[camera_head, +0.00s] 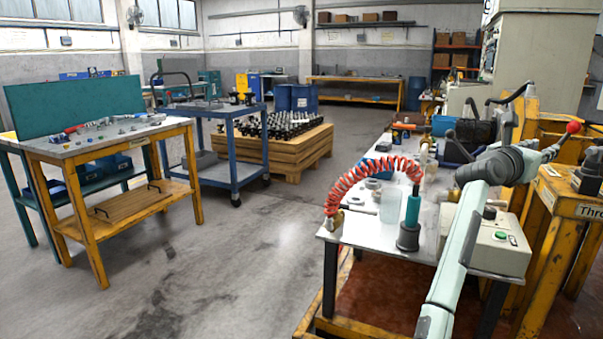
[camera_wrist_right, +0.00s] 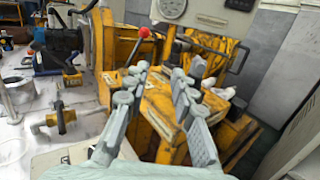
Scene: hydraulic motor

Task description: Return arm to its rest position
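My right arm (camera_head: 458,255) rises from the bottom edge of the head view and reaches over the right end of the metal workbench (camera_head: 370,236). Its gripper (camera_head: 551,152) points right, toward the yellow machine stand, and looks small in that view. In the right wrist view the two fingers of this gripper (camera_wrist_right: 158,82) stand apart with nothing between them. The yellow stand shows behind the gap. My left arm and left gripper are not in view.
A red-knobbed lever (camera_head: 573,127) stands close beyond the right gripper. A control box with a green button (camera_head: 500,236) sits beneath the arm. A red coiled hose (camera_head: 365,170) arches over the bench. Open floor (camera_head: 200,265) lies to the left.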

